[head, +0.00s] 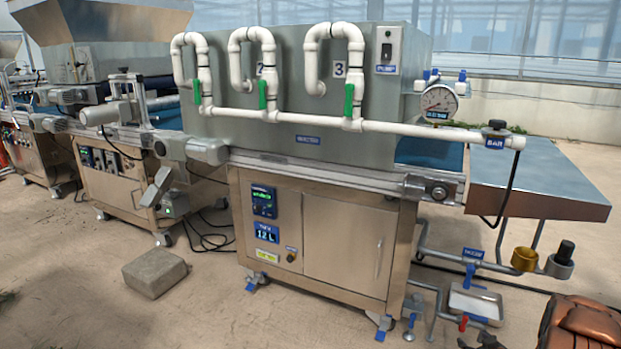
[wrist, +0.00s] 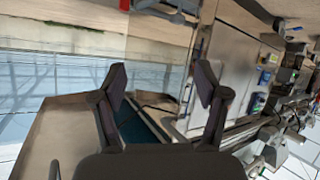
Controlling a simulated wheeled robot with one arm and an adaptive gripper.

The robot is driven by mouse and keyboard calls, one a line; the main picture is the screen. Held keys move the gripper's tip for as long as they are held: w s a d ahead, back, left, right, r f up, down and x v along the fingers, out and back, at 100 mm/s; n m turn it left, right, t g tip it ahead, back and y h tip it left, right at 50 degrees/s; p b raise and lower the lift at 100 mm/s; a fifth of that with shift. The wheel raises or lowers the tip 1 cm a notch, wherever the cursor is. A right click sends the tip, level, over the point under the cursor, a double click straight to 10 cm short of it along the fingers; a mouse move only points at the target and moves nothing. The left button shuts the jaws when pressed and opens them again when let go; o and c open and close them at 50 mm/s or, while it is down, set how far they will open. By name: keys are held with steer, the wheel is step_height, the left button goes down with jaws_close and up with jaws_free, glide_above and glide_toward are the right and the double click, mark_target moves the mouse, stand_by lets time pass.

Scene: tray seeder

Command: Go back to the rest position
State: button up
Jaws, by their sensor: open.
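My gripper (wrist: 162,82) shows in the wrist view with its two dark fingers spread wide. Nothing is between the fingers. I cannot make out the gripper in the head view. The wrist picture is turned nearly upside down. Beyond the fingers are the blue belt (wrist: 133,125) and the outfeed table (wrist: 60,125) of the seeder, apart from the fingers. In the head view the seeder's steel cabinet (head: 342,248) stands in the middle, with white pipes and green-handled valves above it.
The outfeed table (head: 545,188) juts out at the right. Below it are a white tray (head: 474,304), a brass cup (head: 523,259) and low pipes. A pressure gauge (head: 438,102) stands above the belt. A concrete block (head: 155,272) lies on the floor at left. Floor in front is mostly clear.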

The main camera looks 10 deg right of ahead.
steer(key=a+r+g+h+p, duration=0.15)
steer(key=r+p, duration=0.35)
steer(key=r, duration=0.5)
steer(key=a+r+g+p, duration=0.3)
steer(key=r+p, duration=0.1)
steer(key=r, duration=0.7)
steer(key=s+a+r+m+g+p, duration=0.1)
steer(key=s+a+r+g+p, duration=0.15)
steer(key=a+r+p, duration=0.4)
steer(key=s+a+r+g+p, duration=0.1)
steer(key=s+a+r+p, duration=0.2)
steer(key=r, duration=0.6)
steer(key=s+a+r+g+y+p, duration=0.4)
steer(key=s+a+r+p, duration=1.1)
steer(key=s+a+r, duration=1.2)
steer(key=s+a+g, duration=0.2)
steer(key=s, duration=0.2)
steer(key=shift+a+n+p, duration=0.2)
steer(key=shift+n+p, duration=0.1)
steer(key=shift+c, duration=0.4)
